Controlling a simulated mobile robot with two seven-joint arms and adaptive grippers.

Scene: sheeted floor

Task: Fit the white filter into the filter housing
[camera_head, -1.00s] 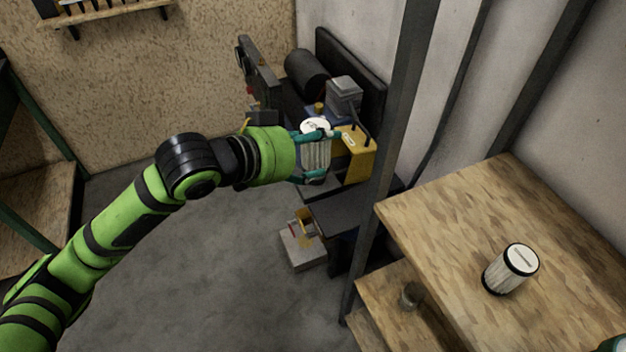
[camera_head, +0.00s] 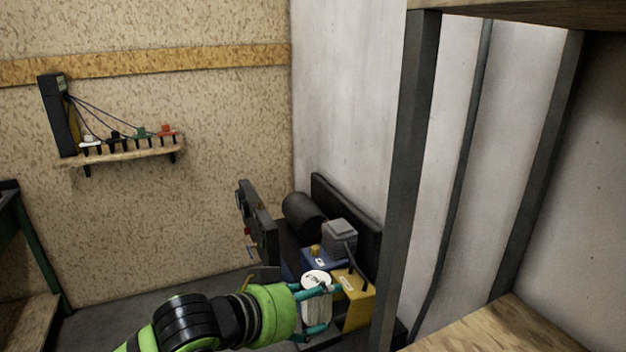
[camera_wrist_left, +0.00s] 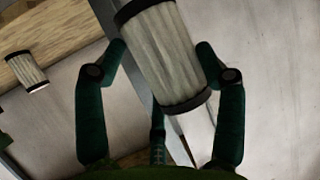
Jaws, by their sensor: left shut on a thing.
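The white filter (camera_head: 318,304), a pleated cylinder with a pale lettered top, is held upright in my left gripper (camera_head: 315,312). My right gripper is not in view.
The machine has a black cylinder (camera_head: 302,214), a grey block (camera_head: 339,238) and an upright dark panel (camera_head: 258,222). A dark post (camera_head: 408,170) stands right of it. A second filter (camera_wrist_left: 27,71) is on the wooden bench. A wall shelf (camera_head: 130,150) holds small coloured items.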

